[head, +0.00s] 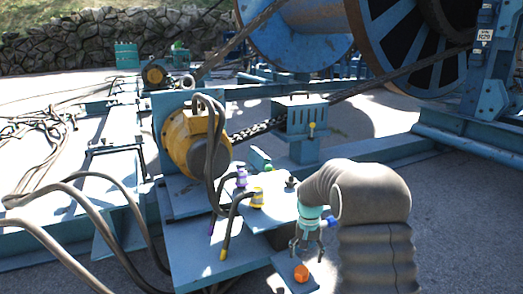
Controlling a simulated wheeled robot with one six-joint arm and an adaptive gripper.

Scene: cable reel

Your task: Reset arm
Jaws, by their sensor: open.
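My arm reaches in from the lower right with its grey sleeve bent over. My gripper (307,246) hangs from it, pointing down, with its dark fingers apart and nothing seen between them. Just below the fingers an orange round knob (301,273) sits on a small light-blue plate (290,270). I cannot tell whether the fingers touch the knob; they appear above it. The sleeve hides part of the ground behind it.
A yellow motor (190,145) stands on the blue frame, left of the gripper. Purple (241,178) and yellow (257,198) fittings stand nearby. Thick cables (75,190) loop at left. Large blue cable reels (300,35) stand behind. Open ground (465,220) lies at right.

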